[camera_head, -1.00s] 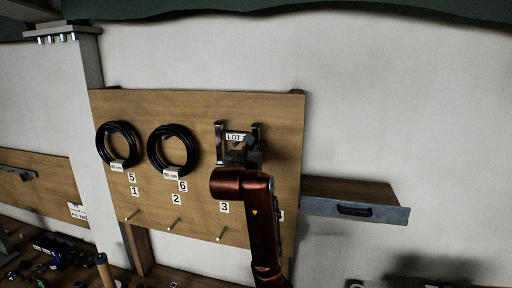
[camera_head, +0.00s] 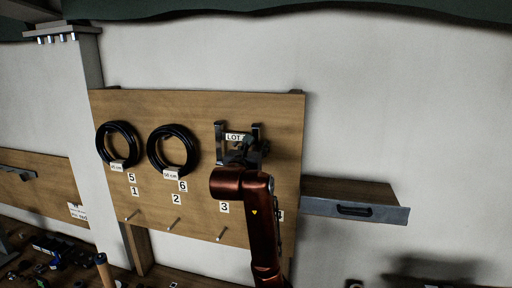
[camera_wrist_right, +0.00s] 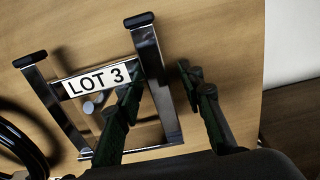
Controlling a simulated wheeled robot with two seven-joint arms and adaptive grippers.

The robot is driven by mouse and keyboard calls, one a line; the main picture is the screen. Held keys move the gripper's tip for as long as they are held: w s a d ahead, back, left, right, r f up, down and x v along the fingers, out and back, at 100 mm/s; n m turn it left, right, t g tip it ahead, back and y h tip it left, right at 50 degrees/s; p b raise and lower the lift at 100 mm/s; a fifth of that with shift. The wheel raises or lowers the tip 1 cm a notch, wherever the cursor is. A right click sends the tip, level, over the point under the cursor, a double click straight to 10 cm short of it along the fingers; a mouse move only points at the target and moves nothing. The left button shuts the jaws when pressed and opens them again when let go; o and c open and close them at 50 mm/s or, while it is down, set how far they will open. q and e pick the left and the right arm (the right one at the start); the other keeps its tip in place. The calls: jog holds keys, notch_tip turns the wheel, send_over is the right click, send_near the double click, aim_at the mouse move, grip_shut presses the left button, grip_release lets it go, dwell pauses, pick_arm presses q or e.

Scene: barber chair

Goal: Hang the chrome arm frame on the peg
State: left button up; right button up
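The chrome arm frame (camera_head: 218,140) is upright against the wooden pegboard, with its "LOT 3" label facing out. In the right wrist view the chrome frame (camera_wrist_right: 155,75) has black-capped ends, and a round grey peg (camera_wrist_right: 91,106) sticks out inside its opening, just below the label. Whether the crossbar rests on the peg I cannot tell. My right gripper (camera_wrist_right: 162,85) is open, its dark fingers apart on either side of the frame's right bar, with a visible gap at the right finger. It also shows in the head view (camera_head: 243,150), partly hidden by my arm. My left gripper is out of view.
Two black coils (camera_head: 117,145) (camera_head: 172,150) hang left of the frame on the pegboard (camera_head: 205,105). Bare pegs (camera_head: 132,215) (camera_head: 174,224) (camera_head: 221,234) jut out lower down. A drawer (camera_head: 355,210) projects at right. A cluttered bench lies at lower left.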

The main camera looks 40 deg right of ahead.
jog(key=v, duration=0.8)
jog(key=shift+s+d, duration=0.1)
